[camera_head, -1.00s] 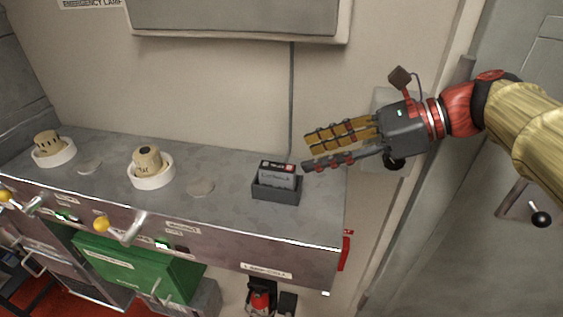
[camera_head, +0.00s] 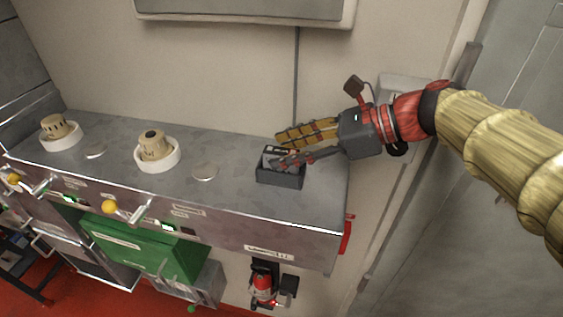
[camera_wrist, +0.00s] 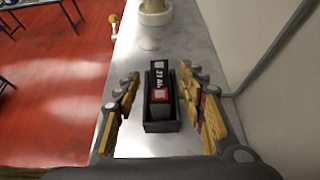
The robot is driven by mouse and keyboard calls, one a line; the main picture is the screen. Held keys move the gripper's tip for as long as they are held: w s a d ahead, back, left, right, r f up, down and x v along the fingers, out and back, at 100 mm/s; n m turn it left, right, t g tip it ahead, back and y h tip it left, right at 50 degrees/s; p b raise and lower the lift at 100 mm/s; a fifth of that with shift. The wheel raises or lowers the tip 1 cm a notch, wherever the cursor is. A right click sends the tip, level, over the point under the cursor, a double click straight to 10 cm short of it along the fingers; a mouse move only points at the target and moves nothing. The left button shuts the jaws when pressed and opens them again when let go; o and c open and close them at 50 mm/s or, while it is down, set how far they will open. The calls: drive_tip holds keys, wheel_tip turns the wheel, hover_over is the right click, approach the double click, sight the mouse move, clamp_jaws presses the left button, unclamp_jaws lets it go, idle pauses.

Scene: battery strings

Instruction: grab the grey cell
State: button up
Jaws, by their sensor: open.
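The grey cell (camera_wrist: 159,85) is a dark block with a red patch and pale lettering on top. It stands in a dark open-topped holder (camera_head: 281,178) at the right end of the metal counter. My gripper (camera_head: 281,151) is open, its fingers reaching over the holder from the right and partly hiding the cell in the head view. In the wrist view my gripper's fingers (camera_wrist: 158,88) lie on both sides of the cell and holder, with gaps showing. I cannot tell how far the fingertips are above the counter.
Two beige knobs in white rings (camera_head: 156,152) (camera_head: 60,132) and flat pale discs (camera_head: 204,172) are on the metal counter (camera_head: 225,195) to the left. The wall (camera_head: 230,80) is close behind the holder. Yellow-knobbed levers (camera_head: 109,206) stick out at the front.

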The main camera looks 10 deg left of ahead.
drive_tip(key=shift+c, duration=1.2)
drive_tip(key=c, duration=0.7)
clamp_jaws()
